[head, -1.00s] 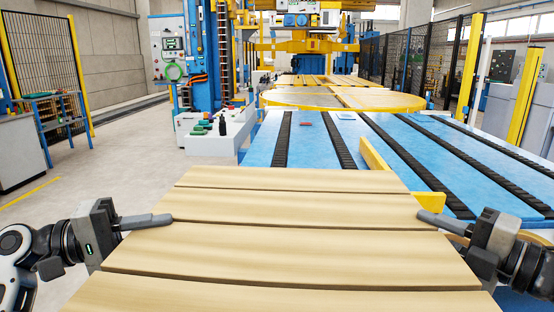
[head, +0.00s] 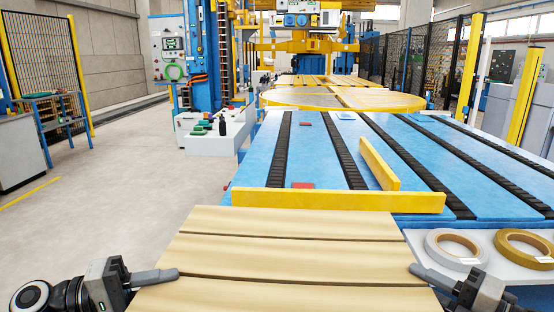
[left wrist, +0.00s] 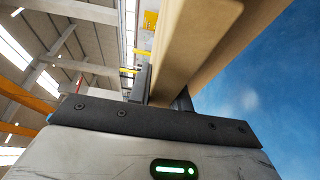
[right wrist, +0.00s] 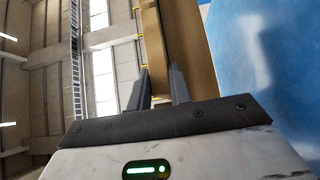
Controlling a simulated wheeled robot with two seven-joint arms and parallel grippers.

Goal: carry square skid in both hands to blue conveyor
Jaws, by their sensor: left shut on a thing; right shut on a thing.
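The square skid (head: 290,262) is a pale wooden slatted platform at the bottom of the head view, in front of the conveyor and running off the lower edge. My left gripper (head: 160,277) is shut on its left edge, and my right gripper (head: 425,275) is shut on its right edge. In the left wrist view a wooden board (left wrist: 190,60) sits between the fingers; the right wrist view shows a board (right wrist: 172,50) held likewise. The blue conveyor (head: 325,160) with black chain strips lies just beyond the skid's far edge.
A yellow L-shaped stop (head: 340,200) runs along the conveyor's near edge, with an arm (head: 380,165) reaching inward. A white shelf at right holds two tape rolls (head: 453,250). A small red block (head: 302,185) lies on the conveyor. Open floor (head: 120,190) is at left.

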